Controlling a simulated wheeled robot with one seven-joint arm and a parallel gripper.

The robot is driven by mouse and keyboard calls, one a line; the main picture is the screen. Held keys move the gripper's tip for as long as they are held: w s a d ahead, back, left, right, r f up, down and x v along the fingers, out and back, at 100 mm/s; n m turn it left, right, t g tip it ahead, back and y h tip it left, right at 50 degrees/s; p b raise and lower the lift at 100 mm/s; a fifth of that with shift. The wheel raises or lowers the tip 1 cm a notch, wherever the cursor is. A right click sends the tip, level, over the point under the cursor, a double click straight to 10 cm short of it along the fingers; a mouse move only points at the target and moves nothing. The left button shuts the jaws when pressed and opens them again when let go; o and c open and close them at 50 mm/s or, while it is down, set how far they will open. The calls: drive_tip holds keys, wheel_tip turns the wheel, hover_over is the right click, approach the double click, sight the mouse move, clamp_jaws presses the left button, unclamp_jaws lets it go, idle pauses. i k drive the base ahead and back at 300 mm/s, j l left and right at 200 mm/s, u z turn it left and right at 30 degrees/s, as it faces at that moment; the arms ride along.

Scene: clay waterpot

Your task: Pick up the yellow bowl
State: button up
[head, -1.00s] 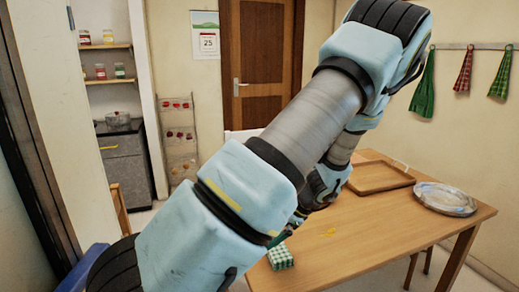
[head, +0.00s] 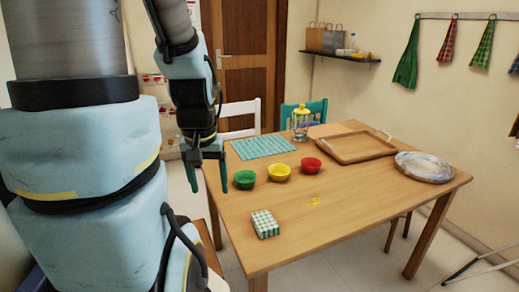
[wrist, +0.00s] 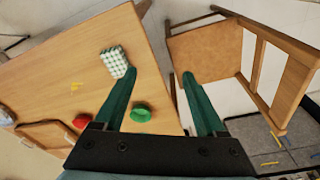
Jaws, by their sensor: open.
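The yellow bowl (head: 279,173) stands on the wooden table between the green bowl (head: 245,180) and the red bowl (head: 310,166). My gripper (head: 208,180) points down, open and empty, left of the green bowl by the table's left edge in the head view. In the wrist view my gripper (wrist: 158,75) has its fingers apart, with the table edge and floor between them. The green bowl (wrist: 141,112) and red bowl (wrist: 81,122) show there. I cannot make out the yellow bowl in that view; a finger seems to cover it.
The wooden table (head: 350,200) also bears a checkered box (head: 265,224), a striped mat (head: 262,147), a jar with yellow lid (head: 300,124), a wooden tray (head: 355,147) and a round plate (head: 425,167). A wooden chair (wrist: 206,52) stands beside the table. The table's front right is clear.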

sight(278, 172)
drive_tip(key=l+u, duration=0.1)
drive_tip(key=u, duration=0.4)
drive_tip(key=l+u, duration=0.1)
drive_tip(key=u, duration=0.4)
drive_tip(key=l+u, duration=0.1)
drive_tip(key=u, duration=0.4)
drive_tip(key=k+l+u, duration=0.6)
drive_tip(key=l+u, duration=0.15)
drive_tip(key=l, duration=0.15)
drive_tip(key=k+l+u, duration=0.4)
drive_tip(key=k+u, duration=0.35)
drive_tip(key=k+l, duration=0.2)
drive_tip(key=k, duration=0.35)
drive_tip(key=k+l+u, duration=0.1)
drive_tip(key=k, duration=0.45)
drive_tip(key=l, duration=0.1)
